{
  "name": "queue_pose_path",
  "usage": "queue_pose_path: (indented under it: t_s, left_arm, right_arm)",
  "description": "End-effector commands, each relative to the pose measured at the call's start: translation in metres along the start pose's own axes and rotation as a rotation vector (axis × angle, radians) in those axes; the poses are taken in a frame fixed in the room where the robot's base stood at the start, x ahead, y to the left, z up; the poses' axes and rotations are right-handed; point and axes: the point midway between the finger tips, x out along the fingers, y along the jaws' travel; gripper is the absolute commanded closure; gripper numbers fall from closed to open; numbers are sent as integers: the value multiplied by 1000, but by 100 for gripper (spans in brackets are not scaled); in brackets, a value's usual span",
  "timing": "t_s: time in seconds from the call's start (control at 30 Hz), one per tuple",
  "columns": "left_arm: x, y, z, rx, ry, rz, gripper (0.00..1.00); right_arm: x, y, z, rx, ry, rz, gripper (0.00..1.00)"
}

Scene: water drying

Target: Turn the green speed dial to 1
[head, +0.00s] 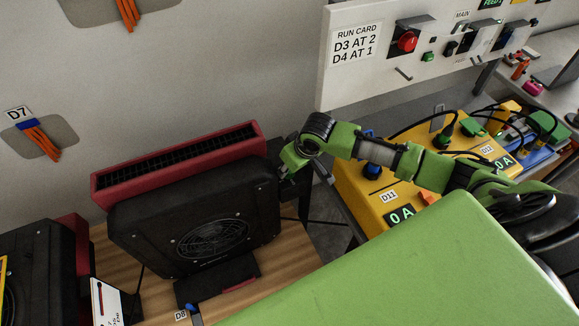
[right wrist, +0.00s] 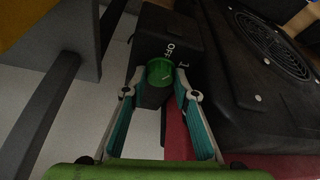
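The green speed dial (right wrist: 160,72) sits on the end of a black control box (right wrist: 168,38) with white markings, among them "OFF" and "1". A short pale pointer mark on the dial slants toward its right side, roughly toward the "1". My right gripper (right wrist: 158,82) has one finger on each side of the dial, with narrow gaps seeming to show; firm contact cannot be made out. In the head view my right gripper (head: 290,162) is at the right end of the black blower (head: 200,225), where the dial is largely hidden. My left gripper is not in view.
A yellow box (head: 355,190) marked D11 stands right of my gripper. A run card (head: 356,42) reads "D3 AT 2, D4 AT 1".

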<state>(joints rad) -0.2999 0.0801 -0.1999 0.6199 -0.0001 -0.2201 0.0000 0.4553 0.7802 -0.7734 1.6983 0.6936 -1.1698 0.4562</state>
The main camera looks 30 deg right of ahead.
Motion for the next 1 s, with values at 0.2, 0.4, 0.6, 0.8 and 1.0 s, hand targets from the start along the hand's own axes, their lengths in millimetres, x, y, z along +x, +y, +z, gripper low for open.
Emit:
queue_pose_path:
  t_s: [0.2, 0.4, 0.6, 0.8, 1.0]
  left_arm:
    - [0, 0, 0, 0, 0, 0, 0]
    - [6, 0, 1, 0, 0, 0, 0]
    - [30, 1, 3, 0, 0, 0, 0]
    - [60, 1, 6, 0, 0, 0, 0]
    - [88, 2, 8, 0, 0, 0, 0]
  right_arm:
    - [0, 0, 0, -1, 1, 0, 57]
    - [2, 1, 0, -17, 1, -7, 57]
    - [6, 2, 1, -115, 3, -45, 57]
    - [7, 3, 2, -254, 3, -103, 57]
    - [7, 4, 1, -385, 3, -157, 57]
